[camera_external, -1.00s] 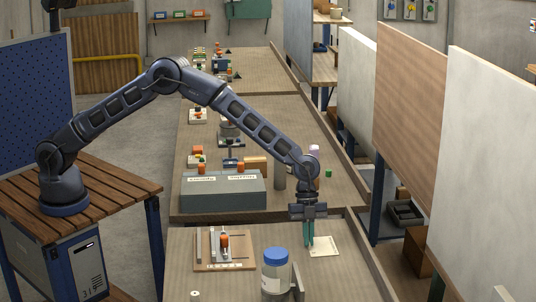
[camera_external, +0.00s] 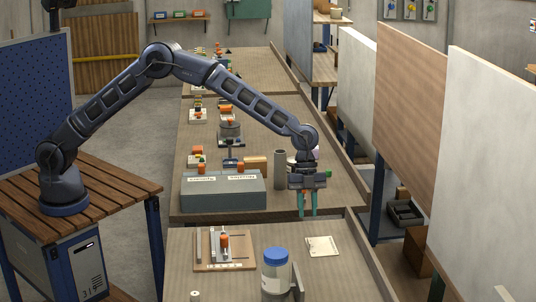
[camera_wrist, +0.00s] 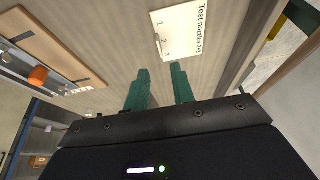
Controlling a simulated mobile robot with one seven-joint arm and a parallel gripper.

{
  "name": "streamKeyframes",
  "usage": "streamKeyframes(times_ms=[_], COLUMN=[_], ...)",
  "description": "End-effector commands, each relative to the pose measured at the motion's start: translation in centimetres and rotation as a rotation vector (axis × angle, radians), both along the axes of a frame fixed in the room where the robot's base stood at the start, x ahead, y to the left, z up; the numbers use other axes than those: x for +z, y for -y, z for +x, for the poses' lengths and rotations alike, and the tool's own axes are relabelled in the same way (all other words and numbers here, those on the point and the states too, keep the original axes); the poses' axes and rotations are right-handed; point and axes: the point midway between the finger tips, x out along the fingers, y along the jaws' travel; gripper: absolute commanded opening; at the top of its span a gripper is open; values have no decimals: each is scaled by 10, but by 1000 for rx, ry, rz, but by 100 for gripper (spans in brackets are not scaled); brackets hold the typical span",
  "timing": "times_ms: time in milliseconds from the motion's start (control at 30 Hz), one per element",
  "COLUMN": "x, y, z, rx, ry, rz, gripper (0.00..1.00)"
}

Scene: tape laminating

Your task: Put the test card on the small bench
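A pale test card (camera_external: 322,246) lies flat on the small bench (camera_external: 340,285), the near bench with raised edges. Its printed face, with numbers and "Test nozzles", shows in the wrist view (camera_wrist: 180,38). My gripper (camera_external: 307,214) is above and behind the card, clear of it. Its two green fingers are apart with nothing between them, as the wrist view (camera_wrist: 158,82) also shows. The whole card is in sight.
A wooden board with an orange-topped part (camera_external: 224,243) lies left of the card. A blue-capped jar (camera_external: 274,272) stands in front. A grey box (camera_external: 223,192) sits on the bench behind. Bare bench surrounds the card.

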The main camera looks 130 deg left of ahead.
Motion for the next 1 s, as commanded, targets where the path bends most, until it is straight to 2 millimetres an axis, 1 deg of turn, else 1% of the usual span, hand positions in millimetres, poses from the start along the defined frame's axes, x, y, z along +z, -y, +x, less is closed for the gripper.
streamKeyframes(times_ms=[33, 200, 300, 467, 567, 667, 767, 867, 1000], x=[8, 25, 30, 32, 37, 54, 81, 112, 151], y=[-3, -7, -9, -9, -5, 8, 31, 59, 96], z=[-2, -7, -9, -9, -10, -15, -24, -39, -64], rx=[1, 0, 0, 1, 4, 12, 32, 61, 103], ry=[2, 0, 1, 0, -1, -6, -18, -31, -47], rz=[2, 0, 1, 0, 2, 8, 19, 31, 48], gripper=[25, 25, 25, 25, 25, 25, 25, 25, 25])
